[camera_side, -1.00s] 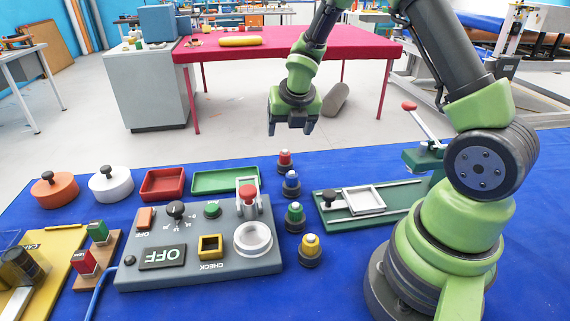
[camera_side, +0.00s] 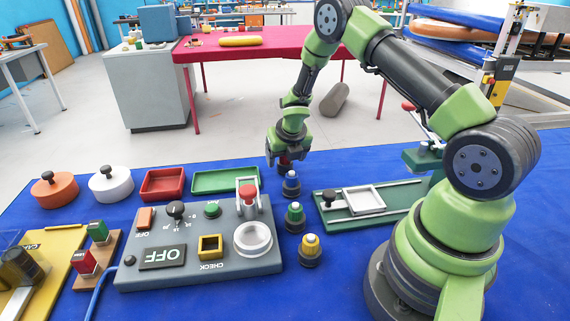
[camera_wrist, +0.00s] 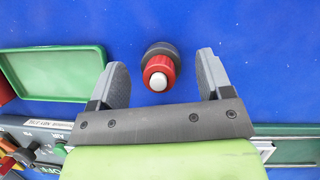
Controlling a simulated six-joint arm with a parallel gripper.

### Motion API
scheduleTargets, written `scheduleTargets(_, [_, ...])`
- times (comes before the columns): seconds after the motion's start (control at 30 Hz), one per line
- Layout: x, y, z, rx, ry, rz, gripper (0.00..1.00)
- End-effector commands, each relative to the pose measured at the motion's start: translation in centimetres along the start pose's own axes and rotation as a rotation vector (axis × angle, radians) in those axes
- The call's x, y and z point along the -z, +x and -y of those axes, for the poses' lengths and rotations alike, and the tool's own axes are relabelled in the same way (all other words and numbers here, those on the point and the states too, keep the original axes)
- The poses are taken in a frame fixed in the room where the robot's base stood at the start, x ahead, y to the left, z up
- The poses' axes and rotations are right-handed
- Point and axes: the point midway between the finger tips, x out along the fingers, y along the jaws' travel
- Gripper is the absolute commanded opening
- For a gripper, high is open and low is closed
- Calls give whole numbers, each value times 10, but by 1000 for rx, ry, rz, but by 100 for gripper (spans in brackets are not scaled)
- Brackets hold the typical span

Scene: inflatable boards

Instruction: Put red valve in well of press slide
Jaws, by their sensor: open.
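The red valve (camera_wrist: 159,70) stands on the blue cloth, with a dark base and a pale tip, in the wrist view. In the side view the red valve (camera_side: 284,160) is mostly hidden by my gripper. My gripper (camera_wrist: 160,70) is open, with one finger on each side of the valve and a gap visible on both sides. In the side view my gripper (camera_side: 286,158) is low over the valve, at the back of the valve row. The press slide (camera_side: 365,200) is a pale square frame with a well, on a green base to the right.
A blue valve (camera_side: 291,184), a green valve (camera_side: 295,217) and a yellow valve (camera_side: 310,250) stand in front. A grey control box (camera_side: 200,265) is to the left. A green tray (camera_side: 225,181) and a red tray (camera_side: 162,184) lie behind it.

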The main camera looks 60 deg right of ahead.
Motion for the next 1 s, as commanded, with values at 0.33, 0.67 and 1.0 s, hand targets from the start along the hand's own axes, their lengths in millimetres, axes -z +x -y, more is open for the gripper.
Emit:
scheduleTargets(0.33, [0,5,0,0,0,0,64])
scheduleTargets(0.67, [0,5,0,0,0,0,15])
scheduleTargets(1.0, [-3,0,0,2,2,2,15])
